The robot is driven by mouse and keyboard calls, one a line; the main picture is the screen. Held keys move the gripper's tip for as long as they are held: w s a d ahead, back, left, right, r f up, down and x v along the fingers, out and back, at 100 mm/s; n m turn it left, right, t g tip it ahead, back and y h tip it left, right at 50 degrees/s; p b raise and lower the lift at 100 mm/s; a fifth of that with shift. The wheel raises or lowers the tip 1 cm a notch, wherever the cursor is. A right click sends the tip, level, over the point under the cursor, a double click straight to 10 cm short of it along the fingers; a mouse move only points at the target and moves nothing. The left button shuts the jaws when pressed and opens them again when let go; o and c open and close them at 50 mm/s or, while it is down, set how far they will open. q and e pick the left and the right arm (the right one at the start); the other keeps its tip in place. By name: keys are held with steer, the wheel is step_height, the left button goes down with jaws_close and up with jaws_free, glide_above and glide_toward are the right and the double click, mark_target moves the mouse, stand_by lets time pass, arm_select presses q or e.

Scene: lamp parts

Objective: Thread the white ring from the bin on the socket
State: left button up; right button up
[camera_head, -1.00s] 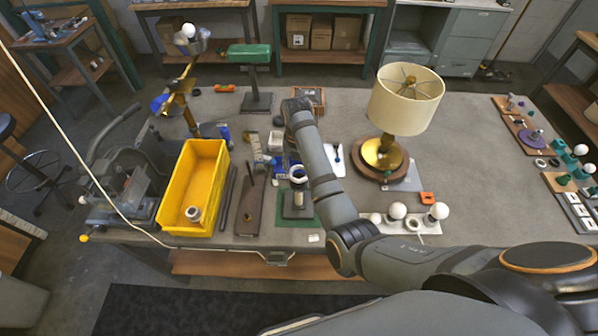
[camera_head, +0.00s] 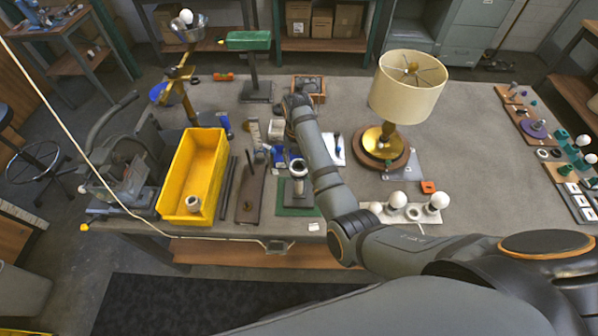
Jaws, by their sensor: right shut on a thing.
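The white ring (camera_head: 297,166) shows as a pale, dark-centred round at the top of a small upright stand, the socket (camera_head: 298,186), on a green mat (camera_head: 299,211). My right gripper (camera_head: 288,161), partly hidden behind my forearm, is shut on the white ring from the far left side. The ring appears over or around the socket's top; I cannot tell which. The yellow bin (camera_head: 172,194) is left of the socket, with a pale round part (camera_head: 193,204) inside near its front. My left gripper is not in view.
A lamp with a cream shade (camera_head: 408,84) stands right of my forearm. A white strip with bulbs (camera_head: 414,213) lies at the front edge. A brown board with a post (camera_head: 250,195) is between bin and socket. The table's right middle is clear.

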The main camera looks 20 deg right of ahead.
steer(key=shift+f+p, duration=0.35)
steer(key=shift+f, duration=0.25)
stand_by(1.4)
steer(key=o, duration=0.8)
steer(key=shift+s, duration=0.1)
steer(key=c, duration=0.7)
steer(key=shift+f, duration=0.1)
steer(key=shift+s+f, duration=0.15)
steer(key=m, duration=0.5)
steer(key=shift+s+d+f, duration=0.1)
steer(key=shift+s, duration=0.05)
steer(key=shift+m, duration=1)
